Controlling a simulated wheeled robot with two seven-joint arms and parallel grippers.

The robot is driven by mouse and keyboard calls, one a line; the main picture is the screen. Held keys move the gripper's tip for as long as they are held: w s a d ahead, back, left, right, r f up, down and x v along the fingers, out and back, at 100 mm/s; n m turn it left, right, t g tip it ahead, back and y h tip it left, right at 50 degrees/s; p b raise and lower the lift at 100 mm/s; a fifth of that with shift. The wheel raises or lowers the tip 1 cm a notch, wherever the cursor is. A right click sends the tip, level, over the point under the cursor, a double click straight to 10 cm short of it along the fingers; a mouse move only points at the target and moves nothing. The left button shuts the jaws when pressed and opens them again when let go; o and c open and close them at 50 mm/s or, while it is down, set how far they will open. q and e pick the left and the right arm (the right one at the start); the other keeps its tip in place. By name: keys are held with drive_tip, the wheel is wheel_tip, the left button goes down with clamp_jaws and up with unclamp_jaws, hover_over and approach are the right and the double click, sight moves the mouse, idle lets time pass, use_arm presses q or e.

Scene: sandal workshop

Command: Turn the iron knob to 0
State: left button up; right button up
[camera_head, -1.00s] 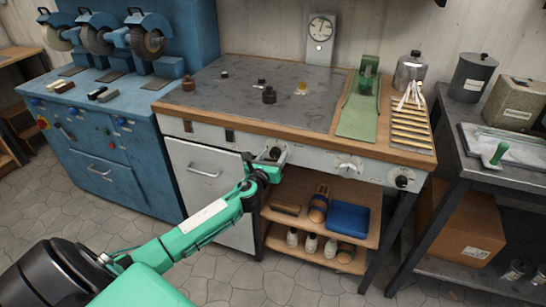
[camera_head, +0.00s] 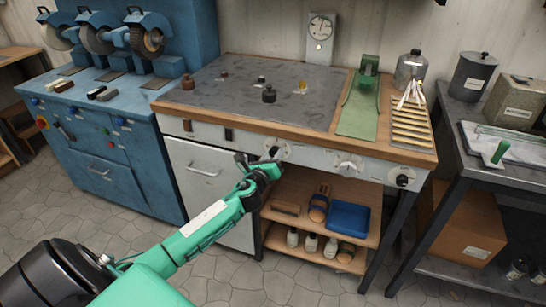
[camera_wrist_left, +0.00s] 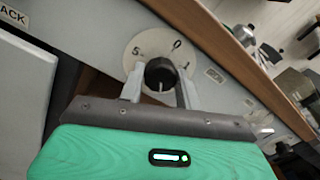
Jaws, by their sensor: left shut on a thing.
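The knob (camera_wrist_left: 160,76) is dark and round, on a pale dial plate (camera_wrist_left: 139,46) marked 5, 0 and 1. The 0 is at the plate's upper right in the wrist view. My left gripper (camera_wrist_left: 160,90) is shut on this knob, one finger on each side. A short pale mark shows on the knob's lower part; the fingers and gripper body hide the lower dial. In the head view my left gripper (camera_head: 266,163) is at the leftmost knob (camera_head: 274,152) of the bench front. I cannot read a label naming it. My right gripper is out of view.
Two more knobs, a middle one (camera_head: 347,168) and a right one (camera_head: 402,180), sit along the same front panel (camera_head: 313,159). The wooden bench edge (camera_head: 300,140) runs just above. Shelves with sandals and a blue tray (camera_head: 348,218) are below.

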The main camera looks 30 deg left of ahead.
use_arm(q)
drive_tip(key=n, duration=0.3)
drive_tip(key=shift+f+n+b, duration=0.1)
drive_tip(key=shift+n+b, duration=0.2)
drive_tip(key=shift+n, duration=0.1)
drive_tip(key=n, duration=0.2)
drive_tip(key=shift+n, duration=0.4)
drive_tip(key=n, duration=0.3)
drive_tip(key=shift+y, duration=0.4)
drive_tip(key=n, duration=0.2)
drive_tip(key=shift+n, duration=0.4)
drive_tip(key=n, duration=0.2)
drive_tip(key=shift+d+n, duration=0.1)
drive_tip(key=shift+n, duration=0.3)
drive_tip(key=shift+n+p, duration=0.45)
drive_tip(key=shift+n, duration=0.95)
drive_tip(key=n+p, duration=0.2)
drive_tip(key=n, duration=0.3)
drive_tip(key=shift+n+y, duration=0.3)
drive_tip(key=n+p, duration=0.2)
drive_tip(key=n, duration=0.2)
drive_tip(key=shift+n+p, duration=0.75)
drive_tip(key=shift+n, duration=0.45)
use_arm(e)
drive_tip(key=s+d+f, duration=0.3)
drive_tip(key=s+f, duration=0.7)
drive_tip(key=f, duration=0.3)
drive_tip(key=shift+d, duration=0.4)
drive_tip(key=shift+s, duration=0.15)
